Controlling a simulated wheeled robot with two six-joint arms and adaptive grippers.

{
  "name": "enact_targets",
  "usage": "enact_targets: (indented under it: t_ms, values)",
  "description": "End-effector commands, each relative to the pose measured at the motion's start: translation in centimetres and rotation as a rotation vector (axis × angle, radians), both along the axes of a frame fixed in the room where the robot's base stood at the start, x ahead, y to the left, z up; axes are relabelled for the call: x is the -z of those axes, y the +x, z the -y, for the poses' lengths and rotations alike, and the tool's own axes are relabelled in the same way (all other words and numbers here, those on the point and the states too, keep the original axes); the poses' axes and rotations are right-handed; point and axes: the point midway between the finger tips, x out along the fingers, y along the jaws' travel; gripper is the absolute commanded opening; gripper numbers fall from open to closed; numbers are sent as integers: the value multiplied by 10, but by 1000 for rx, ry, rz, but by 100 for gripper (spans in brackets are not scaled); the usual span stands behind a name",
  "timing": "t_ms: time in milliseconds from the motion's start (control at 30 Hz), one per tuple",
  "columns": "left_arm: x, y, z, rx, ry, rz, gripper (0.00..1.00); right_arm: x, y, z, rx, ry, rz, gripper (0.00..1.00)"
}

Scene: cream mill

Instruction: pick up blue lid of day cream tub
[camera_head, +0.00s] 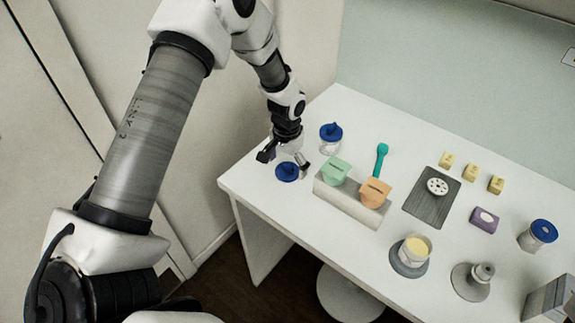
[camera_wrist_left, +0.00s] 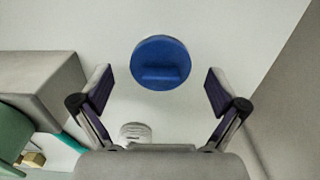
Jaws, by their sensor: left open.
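A round blue lid (camera_head: 287,171) with a raised grip bar lies on the white table near its left edge. In the left wrist view the blue lid (camera_wrist_left: 160,62) is centred, just beyond the fingertips, with white table around it. My left gripper (camera_head: 285,161) is open and empty, above and beside the lid, its fingers spread to either side in the left wrist view (camera_wrist_left: 160,85). A tub with yellow cream (camera_head: 417,246) stands on a grey round base. Whether it is the day cream tub I cannot tell. My right gripper is not in view.
A block with green (camera_head: 336,170) and orange (camera_head: 375,192) scoops stands right of the lid. The table's left edge is close.

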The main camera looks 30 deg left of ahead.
Motion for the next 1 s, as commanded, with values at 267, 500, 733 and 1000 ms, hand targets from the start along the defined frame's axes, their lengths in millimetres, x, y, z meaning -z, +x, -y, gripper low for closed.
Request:
enact_targets:
  t_ms: [267,500,733,1000]
  values:
    - [9,0,0,1,0,1,97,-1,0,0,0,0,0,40]
    - [9,0,0,1,0,1,52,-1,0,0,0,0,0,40]
    - [10,0,0,0,0,1,52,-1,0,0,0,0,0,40]
    - [5,0,0,0,0,1,38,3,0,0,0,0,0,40]
